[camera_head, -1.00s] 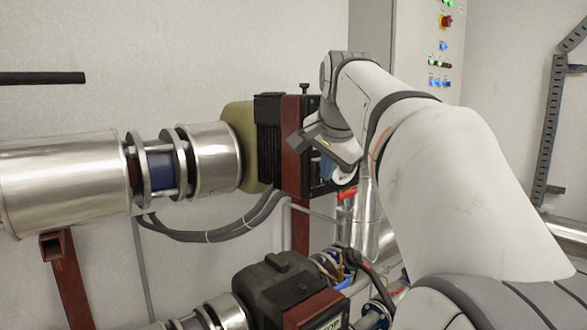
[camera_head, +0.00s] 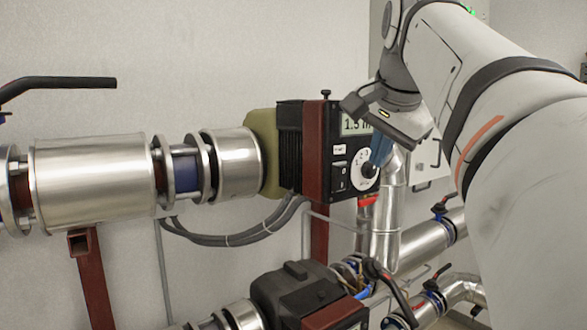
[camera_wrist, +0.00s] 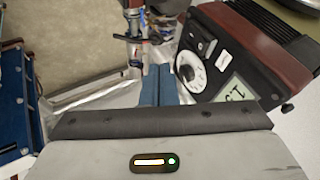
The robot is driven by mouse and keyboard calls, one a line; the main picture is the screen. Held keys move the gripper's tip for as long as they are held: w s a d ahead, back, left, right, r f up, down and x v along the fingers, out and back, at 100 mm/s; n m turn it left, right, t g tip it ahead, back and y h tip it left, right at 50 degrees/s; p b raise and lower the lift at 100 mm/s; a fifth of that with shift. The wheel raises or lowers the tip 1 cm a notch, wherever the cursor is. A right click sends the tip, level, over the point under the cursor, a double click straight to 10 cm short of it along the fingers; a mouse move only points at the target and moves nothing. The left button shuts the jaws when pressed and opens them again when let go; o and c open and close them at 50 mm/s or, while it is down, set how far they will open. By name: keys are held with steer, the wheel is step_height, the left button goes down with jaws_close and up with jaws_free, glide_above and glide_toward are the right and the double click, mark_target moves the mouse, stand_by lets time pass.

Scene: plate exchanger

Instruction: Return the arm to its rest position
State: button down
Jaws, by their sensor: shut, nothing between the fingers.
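My gripper (camera_head: 378,158) hangs in front of the right part of the pump control box, its blue fingers pointing down. In the wrist view its two blue fingers (camera_wrist: 159,84) are together with nothing between them. The control box (camera_head: 340,150) has a display, a switch and a white dial with a black knob (camera_head: 368,171). In the head view my gripper partly covers the display and overlaps the dial's edge. In the wrist view the dial (camera_wrist: 190,75) lies left on the box, beside the fingers and apart from them. My arm reaches in from the right.
A steel pipe (camera_head: 92,182) with flanges runs left from the box. A black-handled valve lever (camera_head: 60,83) is at upper left. A second dark pump unit (camera_head: 292,290) and more pipes (camera_head: 430,240) lie below and right. The wall behind is bare at upper left.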

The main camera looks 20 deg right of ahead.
steer(key=shift+s+a+r, duration=0.1)
steer(key=shift+s+r, duration=0.35)
steer(key=shift+r, duration=0.05)
steer(key=a+f+n+g+y, duration=0.1)
steer(key=a+f+n, duration=0.2)
steer(key=f, duration=0.6)
steer(key=a+f+n+g, duration=0.1)
steer(key=a+f+n, duration=0.25)
steer(key=f, duration=0.55)
steer(key=s+a+f+n, duration=0.2)
steer(key=s+f, duration=0.1)
steer(key=f, duration=0.4)
steer(key=s+a+f+n+g, duration=0.1)
steer(key=s+a+f+n, duration=0.1)
steer(key=s+f, duration=0.2)
steer(key=s+a+f+n+g+y, duration=0.1)
steer(key=s+a+f+n, duration=0.1)
steer(key=f, duration=0.9)
steer(key=shift+s+a, duration=0.35)
steer(key=shift+s, duration=0.5)
steer(key=shift+n, duration=0.25)
stand_by(0.9)
